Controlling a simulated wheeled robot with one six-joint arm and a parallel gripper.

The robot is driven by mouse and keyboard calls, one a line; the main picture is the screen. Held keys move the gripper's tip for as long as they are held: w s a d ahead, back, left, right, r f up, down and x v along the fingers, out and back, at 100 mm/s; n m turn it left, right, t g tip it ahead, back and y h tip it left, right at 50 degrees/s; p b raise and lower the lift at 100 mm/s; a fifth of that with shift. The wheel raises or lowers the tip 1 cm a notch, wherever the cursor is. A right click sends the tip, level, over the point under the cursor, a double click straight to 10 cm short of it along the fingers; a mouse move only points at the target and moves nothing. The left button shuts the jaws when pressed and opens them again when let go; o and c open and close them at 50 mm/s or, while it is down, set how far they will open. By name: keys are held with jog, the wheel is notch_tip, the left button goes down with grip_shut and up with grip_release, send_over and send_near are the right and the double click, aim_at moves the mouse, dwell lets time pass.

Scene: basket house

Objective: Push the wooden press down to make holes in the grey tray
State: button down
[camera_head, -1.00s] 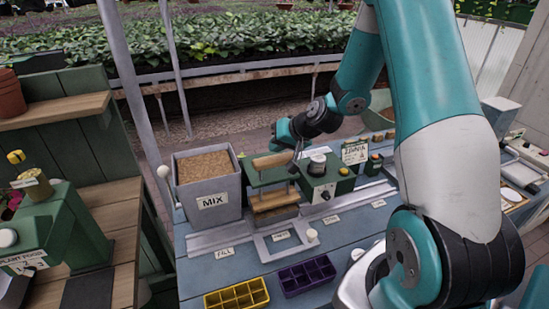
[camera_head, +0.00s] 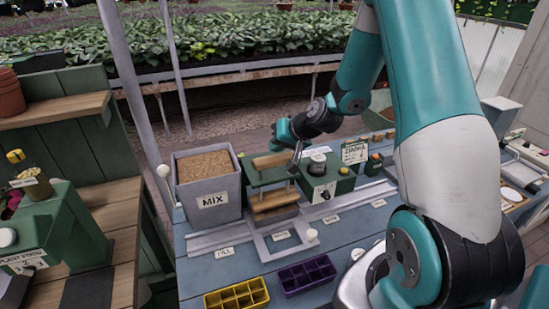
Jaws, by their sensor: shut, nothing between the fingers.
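The wooden press stands on the blue bench just right of the box labelled MIX. Its wooden top bar (camera_head: 273,160) sits on a green frame (camera_head: 268,178), with wooden blocks (camera_head: 274,201) lower down. A grey edge, perhaps the grey tray (camera_head: 276,214), shows under the lower wood. Its cells and any holes are hidden. My gripper (camera_head: 297,161) points down at the right end of the top bar, fingers shut and empty. I cannot tell whether it touches the press.
The grey MIX box (camera_head: 212,209) holds brown soil. A green device with a knob (camera_head: 323,185) stands close right of the press. A grey rail (camera_head: 215,238) and a white-knobbed frame (camera_head: 283,250) lie in front. Yellow (camera_head: 237,295) and purple (camera_head: 307,274) cell trays sit at the front.

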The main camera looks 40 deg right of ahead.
aim_at(277, 157)
jog(key=shift+f, duration=0.4)
jog(key=shift+f+b, duration=1.8)
jog(key=shift+b, duration=0.1)
dwell(1.3)
jog(key=shift+r, duration=0.1)
jog(key=shift+r+p, duration=1.55)
jog(key=shift+r, duration=0.6)
jog(key=shift+r, duration=0.15)
notch_tip(277, 157, up, 5)
jog(key=p, duration=0.3)
jog(key=shift+p, duration=0.35)
